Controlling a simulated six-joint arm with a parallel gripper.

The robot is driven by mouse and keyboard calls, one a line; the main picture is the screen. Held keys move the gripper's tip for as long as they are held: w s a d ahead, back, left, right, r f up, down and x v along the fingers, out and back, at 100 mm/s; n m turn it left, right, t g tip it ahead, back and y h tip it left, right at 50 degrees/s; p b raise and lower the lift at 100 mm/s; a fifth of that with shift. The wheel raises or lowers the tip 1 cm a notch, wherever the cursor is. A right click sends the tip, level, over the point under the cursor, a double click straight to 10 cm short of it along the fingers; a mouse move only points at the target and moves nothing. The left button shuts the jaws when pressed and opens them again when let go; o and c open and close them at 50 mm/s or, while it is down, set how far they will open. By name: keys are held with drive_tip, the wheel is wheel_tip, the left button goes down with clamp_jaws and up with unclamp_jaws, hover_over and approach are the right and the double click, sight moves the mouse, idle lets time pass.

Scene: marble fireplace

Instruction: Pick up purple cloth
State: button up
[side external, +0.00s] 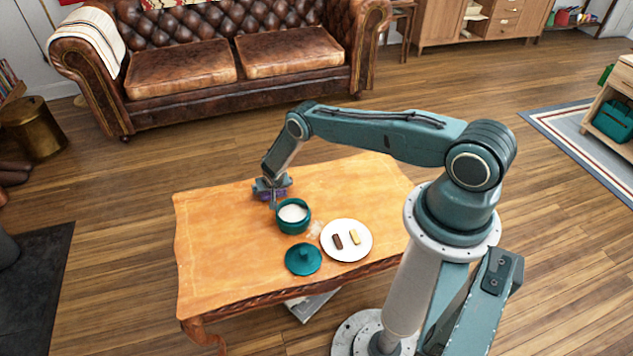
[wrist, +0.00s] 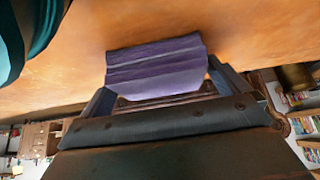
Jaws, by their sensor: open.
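The purple cloth (wrist: 155,68) lies folded in layers on the wooden table in the wrist view. In the side view the cloth (side external: 270,194) is mostly hidden by my gripper. My gripper (side external: 271,203) is low over the far part of the table, at the cloth. In the wrist view my gripper (wrist: 160,84) is open, with one finger on each side of the cloth. I cannot tell whether the fingers touch it.
The wooden table (side external: 220,265) holds a teal pot (side external: 293,227) just beside my gripper, a teal lid (side external: 303,260) and a white plate (side external: 347,252) with two small bars. The table's left side is clear. A leather sofa (side external: 230,60) stands behind.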

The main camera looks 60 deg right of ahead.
drive_tip(key=c, duration=0.7)
drive_tip(key=shift+r, duration=0.2)
wheel_tip(320, 180, up, 20)
drive_tip(key=shift+f, duration=0.2)
idle(0.6)
idle(0.4)
drive_tip(key=o, duration=0.4)
drive_tip(key=c, duration=0.3)
drive_tip(key=s+d+f, duration=0.3)
drive_tip(key=s+f, duration=0.1)
drive_tip(key=s, duration=0.1)
drive_tip(key=s+d+f, duration=0.3)
drive_tip(key=s+f, duration=0.1)
drive_tip(key=s, duration=0.1)
drive_tip(key=s+d+f, duration=0.3)
drive_tip(key=s+f, duration=0.1)
drive_tip(key=shift+s+d, duration=0.1)
drive_tip(key=shift+s, duration=0.3)
